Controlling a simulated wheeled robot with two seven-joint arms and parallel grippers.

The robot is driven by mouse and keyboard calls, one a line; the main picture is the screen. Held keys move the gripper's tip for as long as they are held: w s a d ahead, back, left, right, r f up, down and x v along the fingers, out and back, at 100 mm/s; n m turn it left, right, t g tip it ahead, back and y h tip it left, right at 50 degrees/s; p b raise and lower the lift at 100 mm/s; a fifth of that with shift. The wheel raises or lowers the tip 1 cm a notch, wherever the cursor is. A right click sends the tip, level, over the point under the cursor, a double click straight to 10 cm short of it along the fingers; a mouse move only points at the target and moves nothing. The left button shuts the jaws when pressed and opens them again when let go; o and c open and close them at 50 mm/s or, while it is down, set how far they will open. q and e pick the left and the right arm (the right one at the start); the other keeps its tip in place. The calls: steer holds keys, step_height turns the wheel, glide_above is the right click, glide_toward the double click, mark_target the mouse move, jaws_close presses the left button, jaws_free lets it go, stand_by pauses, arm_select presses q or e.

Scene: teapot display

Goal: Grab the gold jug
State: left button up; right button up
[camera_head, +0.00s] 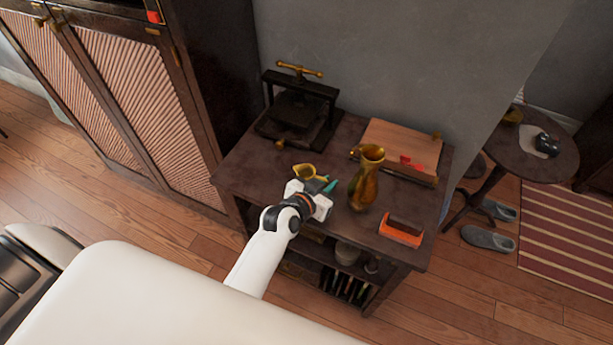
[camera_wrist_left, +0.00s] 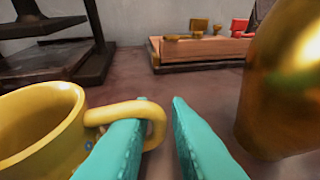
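The gold jug (camera_head: 366,183) stands upright on a dark wooden cabinet, with its handle toward the left. In the left wrist view its shiny rounded side (camera_wrist_left: 290,90) fills the right edge. My left gripper (camera_head: 329,185) is just left of the jug, over the cabinet top. A yellow cup (camera_head: 308,172) is close on the other side. Its handle (camera_wrist_left: 130,112) overlaps the left finger in the wrist view; I cannot tell whether they touch. My right gripper is not in view.
A dark press (camera_head: 298,105) stands at the back left of the cabinet (camera_head: 240,170). A wooden box (camera_head: 400,145) with red items lies behind the jug. An orange and dark object (camera_head: 402,231) sits at the front right. Bare cabinet top lies between these.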

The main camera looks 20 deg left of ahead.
arm_select(q)
jaws_close()
